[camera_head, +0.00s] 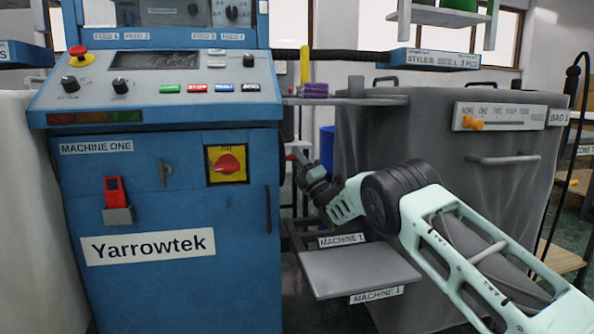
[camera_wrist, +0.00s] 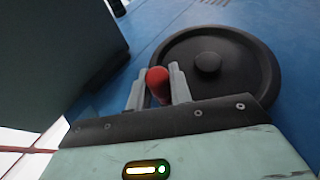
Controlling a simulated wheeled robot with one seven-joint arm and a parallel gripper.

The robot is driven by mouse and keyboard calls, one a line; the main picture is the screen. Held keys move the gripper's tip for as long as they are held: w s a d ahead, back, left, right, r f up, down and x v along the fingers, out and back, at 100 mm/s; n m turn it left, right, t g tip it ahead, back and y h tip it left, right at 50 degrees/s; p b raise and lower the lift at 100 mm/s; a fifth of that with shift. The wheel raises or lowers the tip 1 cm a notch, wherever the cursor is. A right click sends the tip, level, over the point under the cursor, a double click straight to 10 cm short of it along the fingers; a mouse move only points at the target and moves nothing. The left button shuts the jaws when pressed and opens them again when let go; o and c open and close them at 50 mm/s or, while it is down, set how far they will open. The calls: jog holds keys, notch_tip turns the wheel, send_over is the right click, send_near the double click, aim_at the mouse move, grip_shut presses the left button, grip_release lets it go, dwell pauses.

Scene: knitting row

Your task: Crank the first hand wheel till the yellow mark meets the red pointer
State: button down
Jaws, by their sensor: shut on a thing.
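In the wrist view a dark round hand wheel (camera_wrist: 228,62) with a raised hub is mounted on a blue panel. A red crank knob (camera_wrist: 157,78) stands at the wheel's left edge. My gripper (camera_wrist: 158,92) is shut on this knob, one grey finger on each side. In the head view my gripper (camera_head: 304,172) is at the right side of the blue MACHINE ONE cabinet (camera_head: 120,275), and the wheel cannot be made out there. I see neither a yellow mark nor a red pointer on the wheel in either view.
A grey tray (camera_head: 360,270) labelled MACHINE 1 is below my arm. A large grey bin (camera_head: 450,165) stands close behind and right of my arm. A shelf (camera_head: 345,99) with purple and yellow items is above my gripper. A dark box-like shape fills the wrist view's upper left.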

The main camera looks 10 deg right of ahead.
jog(key=shift+f+n+y+b, duration=0.35)
jog(key=shift+n+y+b, duration=0.25)
jog(key=shift+y+b, duration=0.2)
jog(key=c, duration=1.3)
grip_release()
jog(key=shift+s+d, duration=0.1)
jog(key=s+d+f+p, duration=0.1)
jog(key=s+d, duration=0.1)
jog(key=s, duration=0.2)
jog(key=s+d+f+p, duration=0.1)
jog(key=s+d+p, duration=0.1)
jog(key=s+d, duration=0.1)
jog(key=s+d+f+p, duration=0.1)
jog(key=s+d+p, duration=0.1)
jog(key=s, duration=0.4)
jog(key=shift+d+f, duration=0.2)
jog(key=shift+d, duration=0.45)
